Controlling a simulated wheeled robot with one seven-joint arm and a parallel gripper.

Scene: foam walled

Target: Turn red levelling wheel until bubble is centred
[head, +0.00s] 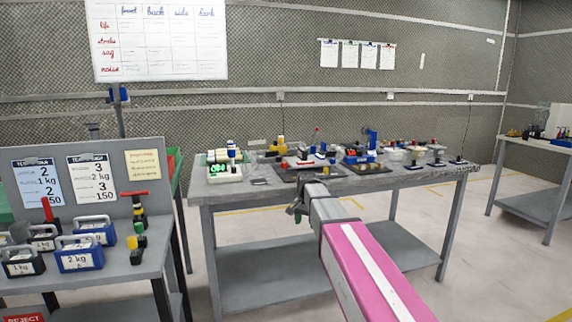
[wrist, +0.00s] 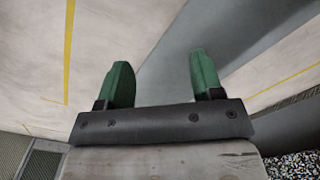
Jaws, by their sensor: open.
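My gripper (head: 297,212) is in front of the long grey workbench, near its front edge, and apart from the devices on it. In the wrist view my gripper (wrist: 160,75) shows two green fingers spread apart, with nothing between them and the floor beyond. A small device with red parts (head: 304,162) sits on a dark plate on the bench, behind the gripper. It is too small to tell whether one of its red parts is the levelling wheel. The bubble cannot be made out in either view.
The workbench (head: 240,190) also carries a device with a green display (head: 217,169) and a blue device (head: 360,156). At left, a grey table holds labelled weights (head: 80,258) and a red-handled tool (head: 134,194). Open floor lies at right, before another table (head: 535,147).

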